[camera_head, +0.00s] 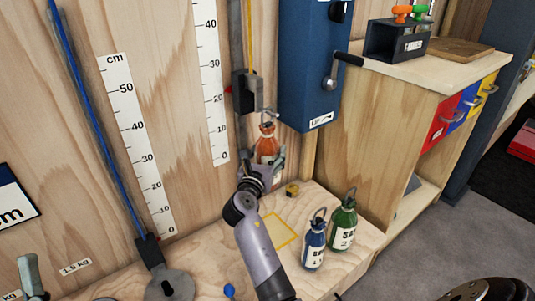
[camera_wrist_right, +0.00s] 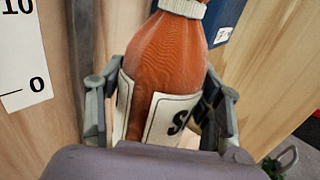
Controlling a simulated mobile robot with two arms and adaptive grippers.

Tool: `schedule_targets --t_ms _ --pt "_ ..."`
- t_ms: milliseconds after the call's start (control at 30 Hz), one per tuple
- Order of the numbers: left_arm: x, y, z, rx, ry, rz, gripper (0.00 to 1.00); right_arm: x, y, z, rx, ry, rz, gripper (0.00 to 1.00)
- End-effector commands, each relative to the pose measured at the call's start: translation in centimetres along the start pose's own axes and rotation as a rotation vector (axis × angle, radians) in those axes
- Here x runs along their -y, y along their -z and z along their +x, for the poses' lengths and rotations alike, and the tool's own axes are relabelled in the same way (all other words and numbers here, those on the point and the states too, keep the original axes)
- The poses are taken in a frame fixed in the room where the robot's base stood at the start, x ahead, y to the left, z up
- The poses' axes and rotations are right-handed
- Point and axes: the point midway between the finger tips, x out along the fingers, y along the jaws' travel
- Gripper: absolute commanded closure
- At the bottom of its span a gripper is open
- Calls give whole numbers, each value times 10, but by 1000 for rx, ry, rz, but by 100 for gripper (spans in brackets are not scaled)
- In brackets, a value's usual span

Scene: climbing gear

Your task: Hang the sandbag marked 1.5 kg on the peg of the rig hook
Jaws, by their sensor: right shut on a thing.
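My right gripper (camera_head: 262,165) is shut on an orange sandbag (camera_head: 267,143), which is upright against the wooden wall. In the right wrist view the two fingers press on both sides of the orange bag (camera_wrist_right: 168,62); its weight mark is not readable. The bag's top loop (camera_head: 267,114) is right by the rig hook (camera_head: 246,92), a dark block on a vertical rail. I cannot tell whether the loop is over the peg. A blue sandbag (camera_head: 314,244) and a green sandbag (camera_head: 343,222) stand on the bench; their weights are not legible.
A blue cabinet (camera_head: 308,65) with a crank handle (camera_head: 332,80) is close to the right of the hook. A yellow square (camera_head: 282,231) and a small yellow item (camera_head: 292,190) are on the bench (camera_head: 345,268). Scales (camera_head: 138,145) line the wall.

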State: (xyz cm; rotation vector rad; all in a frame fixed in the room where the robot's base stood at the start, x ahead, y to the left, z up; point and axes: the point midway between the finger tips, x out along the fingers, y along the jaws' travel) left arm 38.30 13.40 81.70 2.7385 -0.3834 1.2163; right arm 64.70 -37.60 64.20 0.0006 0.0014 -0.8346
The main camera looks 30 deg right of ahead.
Motion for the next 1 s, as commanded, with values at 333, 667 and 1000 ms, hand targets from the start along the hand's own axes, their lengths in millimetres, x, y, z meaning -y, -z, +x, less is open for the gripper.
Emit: schedule_targets --t_ms 333,667,1000 --pt "0 1 0 -3 0 0 60 -1 -6 0 11 -2 2 100" --pt "0 2 0 -5 0 -1 60 0 -4 0 7 -1 1 28" --pt "-1 2 0 -5 -1 -3 60 0 -1 0 2 0 0 16"
